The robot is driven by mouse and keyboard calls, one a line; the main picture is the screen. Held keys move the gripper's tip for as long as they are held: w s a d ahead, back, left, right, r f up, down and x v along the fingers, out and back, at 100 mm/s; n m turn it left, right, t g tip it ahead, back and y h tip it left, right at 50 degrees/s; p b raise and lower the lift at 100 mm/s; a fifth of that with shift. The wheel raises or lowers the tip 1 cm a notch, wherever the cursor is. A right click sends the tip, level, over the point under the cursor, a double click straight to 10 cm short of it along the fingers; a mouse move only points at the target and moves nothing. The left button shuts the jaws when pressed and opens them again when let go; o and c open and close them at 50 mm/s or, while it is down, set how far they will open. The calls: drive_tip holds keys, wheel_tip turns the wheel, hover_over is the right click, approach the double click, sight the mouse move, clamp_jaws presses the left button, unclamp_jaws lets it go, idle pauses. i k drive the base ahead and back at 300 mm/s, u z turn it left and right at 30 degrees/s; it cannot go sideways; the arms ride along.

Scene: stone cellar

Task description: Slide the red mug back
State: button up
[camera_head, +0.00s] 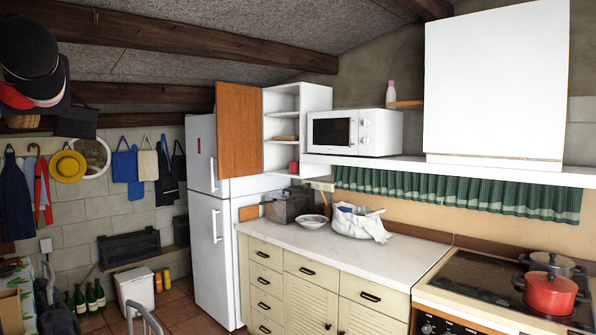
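A small red mug (294,167) stands on the bottom shelf of the open white wall cabinet (317,98). It is near the shelf's front edge and looks upright. It is too small in the picture for me to tell where its handle is. The cabinet's brown wooden door (240,130) is swung open to the left, beside the fridge. My gripper is not in view.
A white counter (395,258) below the cabinet holds a toaster-like appliance (290,205), a bowl (311,222) and a cloth-covered container (358,222). A microwave (353,132) stands right of the cabinet. A white fridge (205,262) stands left. A red pot (550,292) sits on the stove.

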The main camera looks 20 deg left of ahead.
sight(293, 165)
drive_tip(key=u, duration=0.25)
drive_tip(key=i, duration=1.95)
drive_tip(key=u, duration=0.95)
drive_tip(key=i, duration=2)
drive_tip(key=u, duration=0.5)
